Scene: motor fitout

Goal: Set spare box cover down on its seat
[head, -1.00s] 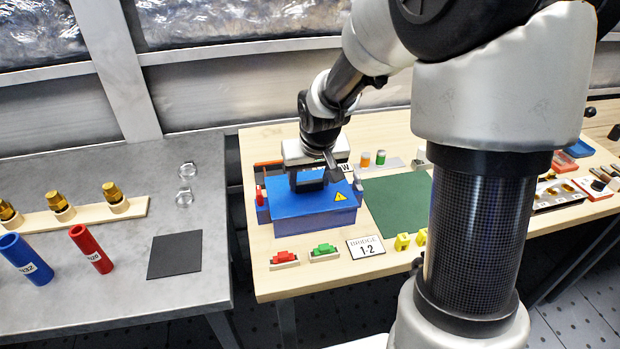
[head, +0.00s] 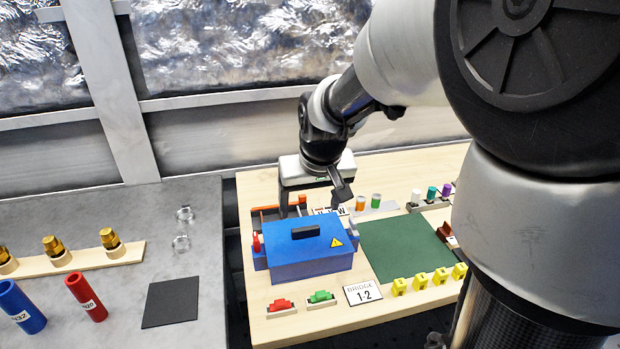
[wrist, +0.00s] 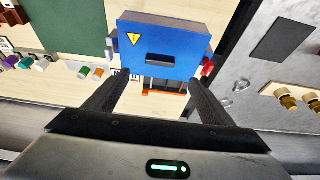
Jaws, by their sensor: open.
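The blue box cover (head: 290,252) has a black handle (head: 305,232) on top and a yellow warning sticker. It sits level over the box on the wooden table, and how closely it fits its seat cannot be told. My gripper (head: 318,203) is behind and above the cover in the head view, apart from the handle. In the wrist view the cover (wrist: 165,50) lies beyond the fingertips of my gripper (wrist: 155,88), which are spread wide with nothing between them.
A green mat (head: 395,248) lies right of the box. A red connector (head: 281,305), a green connector (head: 321,297) and a "BRIDGE 1-2" sign (head: 363,292) stand in front. An orange-handled tool rack (head: 270,212) is behind. The grey table (head: 100,205) is at left.

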